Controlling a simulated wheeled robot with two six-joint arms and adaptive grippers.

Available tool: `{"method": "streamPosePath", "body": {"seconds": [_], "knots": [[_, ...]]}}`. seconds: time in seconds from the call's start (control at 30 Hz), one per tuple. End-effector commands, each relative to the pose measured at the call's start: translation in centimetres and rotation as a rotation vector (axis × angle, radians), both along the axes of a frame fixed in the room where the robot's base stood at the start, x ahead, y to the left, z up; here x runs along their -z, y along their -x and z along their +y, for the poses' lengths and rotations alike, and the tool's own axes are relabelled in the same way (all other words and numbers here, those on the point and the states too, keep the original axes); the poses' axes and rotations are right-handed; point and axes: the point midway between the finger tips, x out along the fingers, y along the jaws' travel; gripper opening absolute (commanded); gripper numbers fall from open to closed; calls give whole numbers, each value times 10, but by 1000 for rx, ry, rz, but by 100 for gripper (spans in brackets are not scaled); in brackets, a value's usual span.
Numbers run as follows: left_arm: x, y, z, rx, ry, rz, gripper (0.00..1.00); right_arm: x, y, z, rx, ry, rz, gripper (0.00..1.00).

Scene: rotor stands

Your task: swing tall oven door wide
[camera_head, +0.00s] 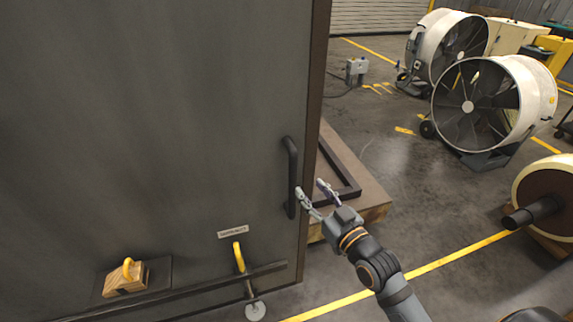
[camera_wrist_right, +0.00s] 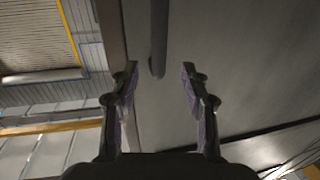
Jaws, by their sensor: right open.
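The tall oven door (camera_head: 150,120) is a large dark grey panel filling the left of the head view, and it looks shut. Its dark vertical bar handle (camera_head: 291,175) is near the door's right edge. My right gripper (camera_head: 311,190) is open beside the handle's lower part, its fingers pointing toward the door. In the right wrist view, the handle (camera_wrist_right: 158,40) comes down from the top and its end lies in line with the gap between the open fingers (camera_wrist_right: 159,70). I cannot tell whether they touch it. My left gripper is not in view.
A wooden block with a yellow hook (camera_head: 125,280) and a yellow-handled lever (camera_head: 239,257) sit low at the door. A low wooden platform with a dark frame (camera_head: 345,180) stands right of it. Large drum fans (camera_head: 490,105) are farther right. Open floor lies between.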

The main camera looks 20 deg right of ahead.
Motion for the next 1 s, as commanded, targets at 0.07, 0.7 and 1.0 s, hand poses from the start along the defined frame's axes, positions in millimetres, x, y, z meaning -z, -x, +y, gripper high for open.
{"method": "streamPosePath", "body": {"seconds": [0.07, 0.7, 1.0], "knots": [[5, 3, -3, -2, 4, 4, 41, 1, -6, 0, 4, -5, -2, 46], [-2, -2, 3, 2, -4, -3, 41, 0, -101, 23, 1, -2, 0, 46], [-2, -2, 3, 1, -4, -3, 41, 1, -101, 23, 2, -1, 1, 37]]}}
